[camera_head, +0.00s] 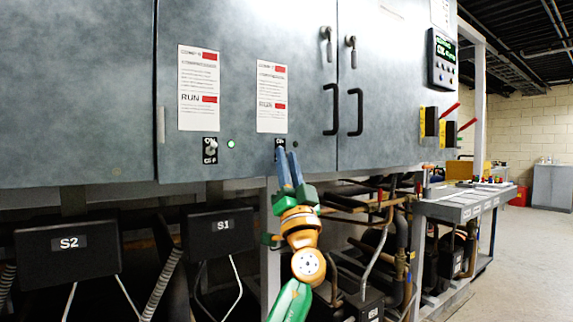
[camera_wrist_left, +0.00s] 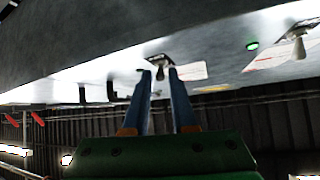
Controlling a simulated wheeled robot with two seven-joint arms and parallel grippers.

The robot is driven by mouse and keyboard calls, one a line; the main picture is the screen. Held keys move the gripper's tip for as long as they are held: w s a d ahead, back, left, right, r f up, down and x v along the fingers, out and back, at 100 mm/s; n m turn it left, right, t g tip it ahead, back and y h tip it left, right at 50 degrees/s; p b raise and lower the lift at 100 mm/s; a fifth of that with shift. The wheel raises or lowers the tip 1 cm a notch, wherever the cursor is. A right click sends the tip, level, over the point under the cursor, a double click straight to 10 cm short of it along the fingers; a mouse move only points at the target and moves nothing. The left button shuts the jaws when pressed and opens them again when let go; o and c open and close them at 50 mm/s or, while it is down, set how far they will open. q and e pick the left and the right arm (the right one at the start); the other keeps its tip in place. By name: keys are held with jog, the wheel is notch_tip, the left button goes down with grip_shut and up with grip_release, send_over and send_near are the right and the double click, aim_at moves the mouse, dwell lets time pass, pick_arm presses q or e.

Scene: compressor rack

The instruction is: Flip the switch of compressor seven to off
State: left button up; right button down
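Two toggle switches on small plates sit low on the grey cabinet front. The right switch (camera_head: 279,143), below the right placard, is partly hidden by my left gripper (camera_head: 289,168). Its plate and lever also show in the left wrist view (camera_wrist_left: 158,60). My left gripper's blue fingers (camera_wrist_left: 160,74) are apart, with tips at this switch and its lever appearing between them; contact cannot be told. The left switch (camera_head: 210,150), below the left placard, is untouched; it also shows in the left wrist view (camera_wrist_left: 297,40). Placard numbers are too blurred to read surely. My right gripper is not in view.
A green lamp (camera_head: 231,143) is lit between the switches. Cabinet door handles (camera_head: 331,109) stick out to the right. Below are dark boxes marked S2 (camera_head: 68,243) and S1 (camera_head: 222,226), plus pipes. A grey bench (camera_head: 455,208) stands right, with open floor beyond.

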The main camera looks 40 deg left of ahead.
pick_arm(q)
jog(key=shift+o, duration=0.9)
jog(key=shift+d, duration=0.1)
jog(key=b+v, duration=0.3)
jog(key=v, duration=0.4)
